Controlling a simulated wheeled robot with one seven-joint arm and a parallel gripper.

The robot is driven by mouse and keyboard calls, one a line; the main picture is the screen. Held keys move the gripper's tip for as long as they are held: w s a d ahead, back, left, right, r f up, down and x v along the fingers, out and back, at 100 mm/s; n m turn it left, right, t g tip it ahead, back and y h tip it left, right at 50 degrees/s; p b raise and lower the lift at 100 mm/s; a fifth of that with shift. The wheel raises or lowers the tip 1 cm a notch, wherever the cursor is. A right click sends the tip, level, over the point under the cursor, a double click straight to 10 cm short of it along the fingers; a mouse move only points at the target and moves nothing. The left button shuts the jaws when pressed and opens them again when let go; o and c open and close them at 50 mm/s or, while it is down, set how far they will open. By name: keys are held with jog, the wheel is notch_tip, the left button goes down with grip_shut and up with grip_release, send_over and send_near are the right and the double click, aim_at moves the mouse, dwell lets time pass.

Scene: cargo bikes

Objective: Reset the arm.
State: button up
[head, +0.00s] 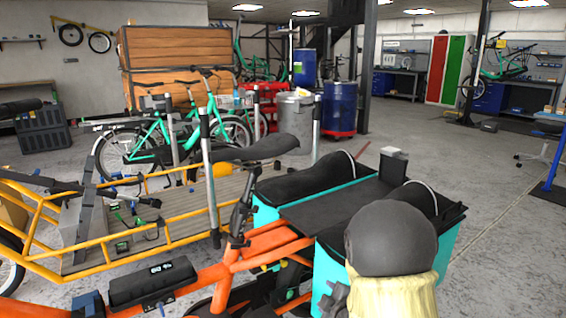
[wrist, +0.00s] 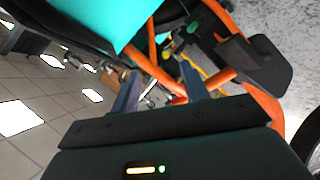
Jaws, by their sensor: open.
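My gripper (wrist: 158,88) shows in the wrist view with its two fingers apart and nothing between them. The wrist view is tilted, with ceiling lights at the left. Beyond the fingers are the orange tubes (wrist: 168,76) of a cargo bike and its turquoise side panel (wrist: 118,22). I cannot tell how far the fingertips are from the tubes. I cannot make out my gripper in the head view. There the orange cargo bike (head: 262,250) fills the lower middle, with a black saddle (head: 250,150) and a turquoise and black rear carrier (head: 325,205).
A yellow-framed cargo bike (head: 118,242) stands just left of the orange one. Green bikes (head: 150,140), a grey bin (head: 294,118) and a blue drum (head: 339,105) stand farther back. A blue stand (head: 551,172) is at the right edge. The concrete floor (head: 450,165) at right is mostly clear.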

jog(key=s+d+r+m+g+h+p, duration=0.15)
jog(key=s+r+m+g+p, duration=0.4)
jog(key=s, duration=0.55)
jog(key=s+d+r+m+g+h+p, duration=0.1)
jog(key=s+d+r+m+g+p, duration=0.2)
jog(key=s+r+m, duration=0.5)
jog(key=s+r+g+p, duration=0.1)
jog(key=s+r+p, duration=0.2)
jog(key=r+p, duration=3.1)
jog(key=a+m+p, duration=0.1)
jog(key=p, duration=0.2)
jog(key=shift+r, duration=0.35)
